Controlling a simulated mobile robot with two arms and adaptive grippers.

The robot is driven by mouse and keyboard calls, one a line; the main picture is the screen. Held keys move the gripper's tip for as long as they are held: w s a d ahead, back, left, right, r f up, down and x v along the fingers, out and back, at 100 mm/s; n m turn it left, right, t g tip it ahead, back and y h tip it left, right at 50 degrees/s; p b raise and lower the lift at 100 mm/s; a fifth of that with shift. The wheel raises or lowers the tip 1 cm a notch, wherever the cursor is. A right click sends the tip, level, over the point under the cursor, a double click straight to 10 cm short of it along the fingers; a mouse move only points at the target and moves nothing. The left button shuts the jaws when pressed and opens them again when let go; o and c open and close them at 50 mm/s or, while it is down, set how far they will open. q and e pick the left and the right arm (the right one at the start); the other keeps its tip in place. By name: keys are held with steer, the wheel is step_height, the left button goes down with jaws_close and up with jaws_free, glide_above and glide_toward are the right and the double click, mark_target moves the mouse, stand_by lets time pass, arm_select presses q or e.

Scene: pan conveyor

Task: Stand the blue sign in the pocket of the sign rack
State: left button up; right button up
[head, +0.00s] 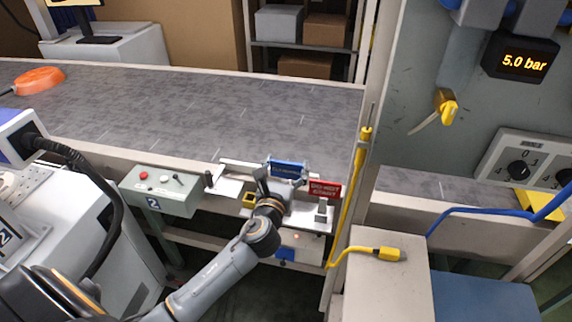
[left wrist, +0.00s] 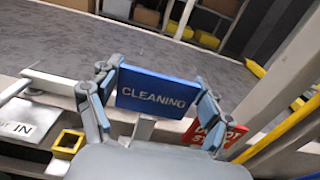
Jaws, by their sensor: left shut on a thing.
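The blue sign (head: 289,168), lettered "CLEANING", is held upright between the two fingers of my left gripper (head: 275,182). In the left wrist view the sign (left wrist: 156,92) spans between the fingertips of the gripper (left wrist: 158,84), with its lettering facing the camera. A red sign (head: 325,190) stands just to the right, above a pale ledge (head: 309,221) that seems to belong to the sign rack. My gripper and the blue sign hide much of the rack. I cannot make out an empty pocket or whether the blue sign touches the rack. My right gripper is not in view.
The grey conveyor belt (head: 200,105) runs behind the ledge, with an orange object (head: 39,80) at far left. A control box (head: 160,190) and a small yellow frame (head: 248,198) are left of the gripper.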

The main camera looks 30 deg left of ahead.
mark_target(285, 181)
arm_select(q)
steer(key=shift+f+b, duration=1.7)
steer(key=shift+f, duration=0.6)
steer(key=o, duration=1.5)
steer(key=v, duration=1.2)
